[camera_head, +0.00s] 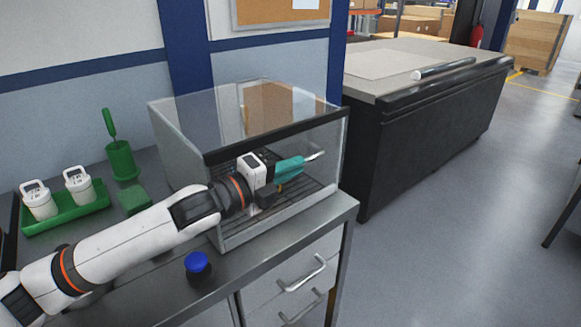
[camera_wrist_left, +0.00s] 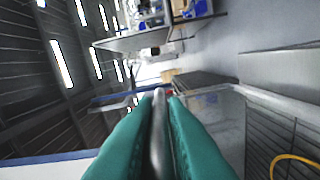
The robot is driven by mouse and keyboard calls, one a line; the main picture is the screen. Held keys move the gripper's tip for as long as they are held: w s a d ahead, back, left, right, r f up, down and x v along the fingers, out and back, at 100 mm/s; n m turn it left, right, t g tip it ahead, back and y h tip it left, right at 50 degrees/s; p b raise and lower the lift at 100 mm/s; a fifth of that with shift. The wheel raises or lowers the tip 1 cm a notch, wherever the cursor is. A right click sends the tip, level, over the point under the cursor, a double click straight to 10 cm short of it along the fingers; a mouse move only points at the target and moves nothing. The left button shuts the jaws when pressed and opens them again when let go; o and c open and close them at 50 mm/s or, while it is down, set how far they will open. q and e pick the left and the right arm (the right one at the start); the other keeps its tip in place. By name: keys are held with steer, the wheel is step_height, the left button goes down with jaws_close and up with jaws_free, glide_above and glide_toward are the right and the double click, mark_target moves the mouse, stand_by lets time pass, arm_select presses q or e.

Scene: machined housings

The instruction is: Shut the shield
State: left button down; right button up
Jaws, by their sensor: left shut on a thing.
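The clear shield (camera_head: 240,112) is part of a see-through enclosure on the metal bench, with a thick dark rail along its front upper edge. My left gripper (camera_head: 291,168) is at the front of the enclosure, below the dark rail. Its teal fingers are shut on a thin metal bar handle (camera_head: 315,155), whose end sticks out to the right. In the left wrist view the bar (camera_wrist_left: 158,135) runs lengthwise between the two teal fingers. The fingers hide part of the bar, and I cannot tell how it joins the shield. My right gripper is not in view.
A slatted dark floor (camera_head: 305,187) lies inside the enclosure. On the bench are a green tray (camera_head: 68,212) with two white devices, a green holder (camera_head: 122,160), a green block (camera_head: 134,199) and a blue-topped knob (camera_head: 198,264). A dark counter (camera_head: 430,130) stands to the right.

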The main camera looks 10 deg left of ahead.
arm_select(q)
steer(key=c, duration=1.5)
jaws_free()
steer(key=shift+f, duration=0.5)
steer(key=shift+w+a, duration=0.1)
steer(key=shift+r, duration=0.15)
steer(key=shift+b+v, duration=1.25)
steer(key=shift+v, duration=4.8)
